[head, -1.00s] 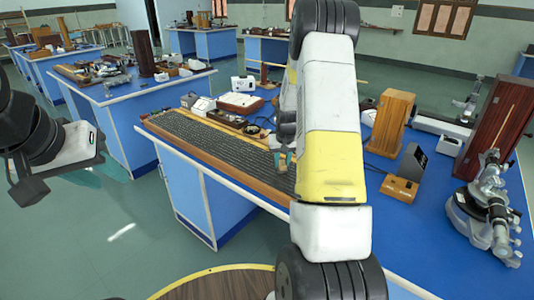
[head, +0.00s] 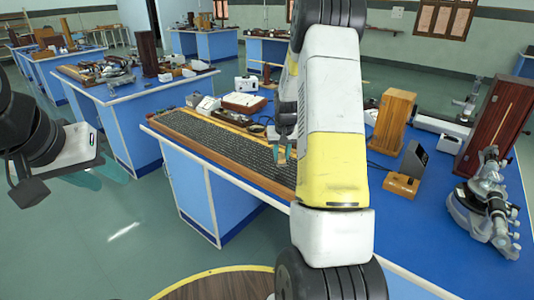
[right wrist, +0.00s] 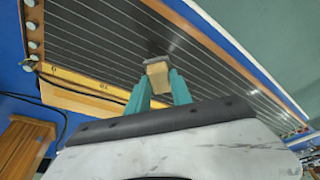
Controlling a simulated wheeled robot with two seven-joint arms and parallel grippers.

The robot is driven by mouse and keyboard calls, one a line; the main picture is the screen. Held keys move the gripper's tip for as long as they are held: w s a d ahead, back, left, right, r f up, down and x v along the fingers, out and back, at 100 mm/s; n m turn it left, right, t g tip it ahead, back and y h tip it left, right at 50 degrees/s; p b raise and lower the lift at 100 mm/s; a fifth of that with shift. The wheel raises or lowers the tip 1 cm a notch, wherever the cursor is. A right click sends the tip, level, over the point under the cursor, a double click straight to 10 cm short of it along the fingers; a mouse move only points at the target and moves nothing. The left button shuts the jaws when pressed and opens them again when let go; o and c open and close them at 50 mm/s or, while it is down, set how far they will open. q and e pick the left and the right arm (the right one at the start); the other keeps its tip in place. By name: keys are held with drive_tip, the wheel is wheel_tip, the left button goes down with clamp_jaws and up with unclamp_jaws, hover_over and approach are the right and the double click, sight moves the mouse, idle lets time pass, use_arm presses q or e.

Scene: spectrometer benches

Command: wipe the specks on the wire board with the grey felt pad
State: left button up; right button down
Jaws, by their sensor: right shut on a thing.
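The wire board (head: 215,141) is a long dark panel of parallel wires in a wooden frame, lying along the bench's near edge. It also shows in the right wrist view (right wrist: 215,72). My right gripper (right wrist: 158,84) has its teal fingers shut on the felt pad (right wrist: 158,75), a pale wooden block with a grey face at its far end. The pad is over the board's wires; I cannot tell whether it touches them. In the head view my right gripper (head: 281,154) is partly hidden by my arm. My left gripper (head: 98,176) is open and empty, off the bench. I cannot make out specks.
Behind the board are a tray (head: 243,103) and small instruments. To the right stand a wooden box (head: 391,121), a small meter on a wooden base (head: 402,185) and a metal spectrometer (head: 484,205). Dark cables (right wrist: 62,92) lie near the board's end.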

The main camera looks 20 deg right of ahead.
drive_tip(key=shift+r, duration=2.2)
drive_tip(key=shift+s, duration=0.15)
